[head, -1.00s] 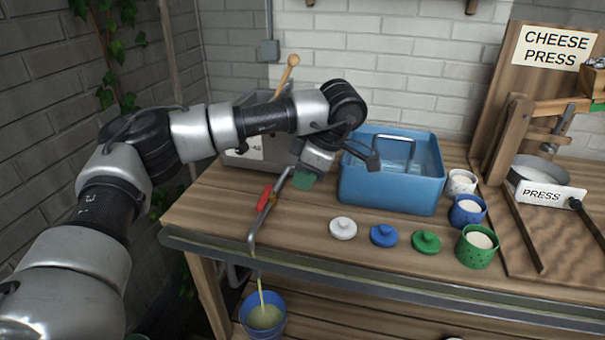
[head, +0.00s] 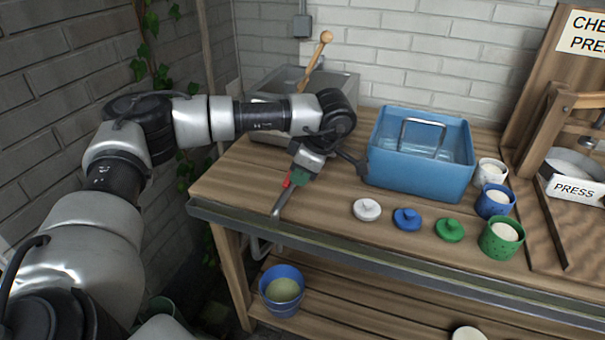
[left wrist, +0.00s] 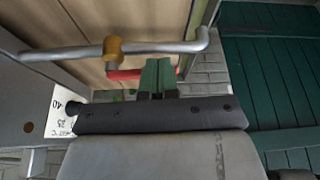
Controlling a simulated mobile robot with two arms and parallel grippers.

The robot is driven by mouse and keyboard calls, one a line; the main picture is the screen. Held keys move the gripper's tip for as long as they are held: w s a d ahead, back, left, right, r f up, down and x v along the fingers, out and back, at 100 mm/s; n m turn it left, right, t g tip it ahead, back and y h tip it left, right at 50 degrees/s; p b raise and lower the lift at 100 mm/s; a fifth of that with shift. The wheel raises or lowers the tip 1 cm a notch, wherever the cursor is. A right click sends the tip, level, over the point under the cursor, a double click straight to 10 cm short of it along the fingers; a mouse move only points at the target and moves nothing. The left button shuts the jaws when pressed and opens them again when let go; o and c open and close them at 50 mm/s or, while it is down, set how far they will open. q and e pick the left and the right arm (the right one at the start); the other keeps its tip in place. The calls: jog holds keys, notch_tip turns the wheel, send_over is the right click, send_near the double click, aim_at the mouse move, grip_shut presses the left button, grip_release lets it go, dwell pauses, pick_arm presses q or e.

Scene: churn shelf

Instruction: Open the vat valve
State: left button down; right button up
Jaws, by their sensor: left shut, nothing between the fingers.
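The grey metal vat (head: 345,85) stands at the back left of the bench, partly hidden by my left arm. Its outlet pipe (head: 281,204) reaches past the bench's front edge. The red valve lever (head: 287,181) shows only partly beside my left gripper (head: 299,177). In the left wrist view, the brass valve body (left wrist: 112,46) sits on the pipe (left wrist: 165,47), and the red lever (left wrist: 140,73) lies roughly along it. My left gripper's green fingers (left wrist: 157,76) are shut and empty close by the lever; I cannot tell whether they touch it. My right gripper is out of view.
A blue bucket (head: 283,289) with pale liquid stands on the lower shelf; no stream shows above it. A blue basin (head: 420,180), several lids and cups, and the cheese press (head: 575,180) occupy the bench to the right. A brick wall lies left.

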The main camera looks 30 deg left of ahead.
pick_arm(q)
jog(key=shift+s+a+m, duration=0.4)
jog(key=shift+a+m, duration=0.2)
jog(key=shift+a, duration=0.15)
jog(key=shift+d, duration=0.1)
